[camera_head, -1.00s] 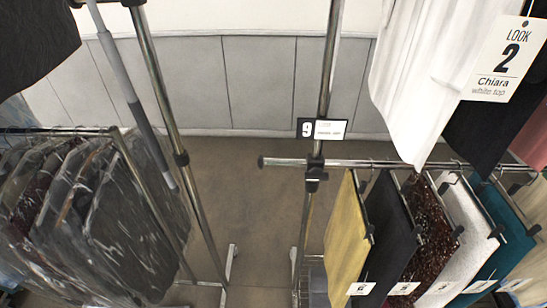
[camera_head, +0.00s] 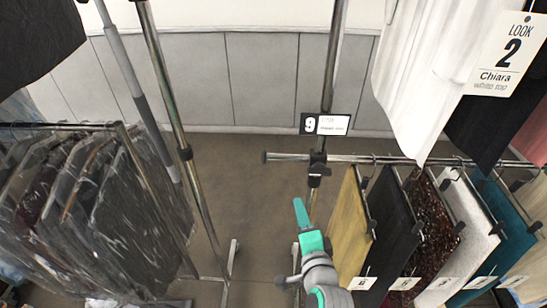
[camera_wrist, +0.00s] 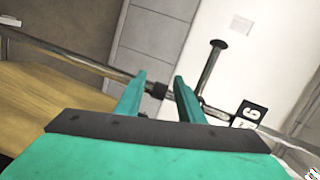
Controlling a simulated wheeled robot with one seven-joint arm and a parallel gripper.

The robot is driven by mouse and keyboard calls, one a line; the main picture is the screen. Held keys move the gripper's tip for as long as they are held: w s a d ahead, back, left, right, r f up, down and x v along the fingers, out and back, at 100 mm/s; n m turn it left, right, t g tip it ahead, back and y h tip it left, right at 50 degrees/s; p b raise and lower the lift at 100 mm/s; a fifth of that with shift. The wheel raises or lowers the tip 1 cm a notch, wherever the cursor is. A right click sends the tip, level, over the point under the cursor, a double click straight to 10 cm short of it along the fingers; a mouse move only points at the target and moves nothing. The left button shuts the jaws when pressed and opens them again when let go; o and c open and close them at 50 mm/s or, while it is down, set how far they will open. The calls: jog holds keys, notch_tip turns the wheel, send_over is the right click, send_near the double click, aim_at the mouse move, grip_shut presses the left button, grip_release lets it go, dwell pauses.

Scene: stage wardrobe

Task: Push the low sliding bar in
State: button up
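The low sliding bar (camera_head: 287,157) is a chrome rail running through a black clamp (camera_head: 318,170) on an upright post. Its dark-capped left end sticks out to the left of the post. In the wrist view this capped end of the bar (camera_wrist: 213,62) points up beyond my fingers. My gripper (camera_head: 299,201) is teal and lies below the protruding end in the head view, apart from it. In the wrist view my gripper (camera_wrist: 160,78) has its two fingers apart with nothing held between them.
Yellow, black and other garments (camera_head: 350,226) hang from the bar right of the post. A "9" sign (camera_head: 325,124) is on the post above it. A white top (camera_head: 425,80) hangs above right. Bagged clothes (camera_head: 130,215) hang on a left rack; bare floor (camera_head: 250,205) lies between.

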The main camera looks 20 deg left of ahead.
aim_at(275, 159)
jog(key=w+a+r+g+y, duration=0.25)
jog(key=a+r, duration=0.25)
jog(key=r, duration=0.5)
jog(key=shift+t+y, duration=0.35)
jog(key=shift+t, duration=0.1)
jog(key=x, duration=1)
jog(key=shift+w+a, duration=0.1)
jog(key=shift+w, duration=0.05)
grip_shut()
